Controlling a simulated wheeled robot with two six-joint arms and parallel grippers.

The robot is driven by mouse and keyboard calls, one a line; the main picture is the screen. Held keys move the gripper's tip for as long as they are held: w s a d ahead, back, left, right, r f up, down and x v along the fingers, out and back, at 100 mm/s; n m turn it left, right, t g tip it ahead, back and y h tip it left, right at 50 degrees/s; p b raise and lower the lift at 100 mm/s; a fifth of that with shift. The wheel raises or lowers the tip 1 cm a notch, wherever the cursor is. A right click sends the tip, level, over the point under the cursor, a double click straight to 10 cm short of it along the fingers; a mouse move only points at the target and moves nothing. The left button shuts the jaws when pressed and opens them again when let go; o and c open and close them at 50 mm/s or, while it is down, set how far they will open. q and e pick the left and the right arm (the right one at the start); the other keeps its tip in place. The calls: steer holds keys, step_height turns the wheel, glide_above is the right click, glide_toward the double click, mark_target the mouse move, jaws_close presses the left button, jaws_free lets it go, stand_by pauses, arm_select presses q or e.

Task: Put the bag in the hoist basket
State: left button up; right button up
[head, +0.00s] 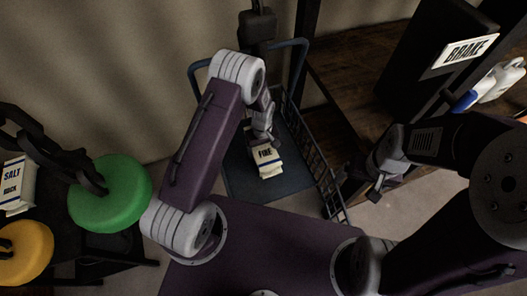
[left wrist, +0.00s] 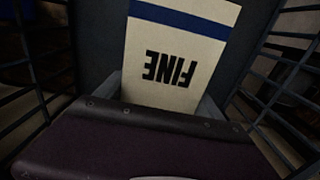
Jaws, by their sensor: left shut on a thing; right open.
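The bag (head: 268,161), cream with a blue band and the word FINE, is inside the outline of the hoist basket (head: 318,160), over its dark floor. My left gripper (head: 264,138) is shut on the bag from above. In the left wrist view the bag (left wrist: 172,60) sits between the two grey fingers, with basket mesh on both sides. I cannot tell whether the bag touches the basket floor. My right gripper (head: 376,186) is open and empty, right of the basket.
A wooden bench (head: 350,75) with a black BRAKE box (head: 437,60) and white jugs (head: 503,80) stands at the right. At the left are a SALT bag (head: 14,186), a green disc (head: 112,195) and a yellow disc (head: 25,252).

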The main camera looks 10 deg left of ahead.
arm_select(q)
steer(key=shift+f, duration=1.8)
steer(key=shift+f, duration=0.1)
steer(key=o, duration=2.1)
step_height(320, 180, up, 12)
steer(key=shift+s+r+p, duration=0.1)
steer(key=shift+r+p, duration=0.05)
steer(key=shift+p, duration=0.35)
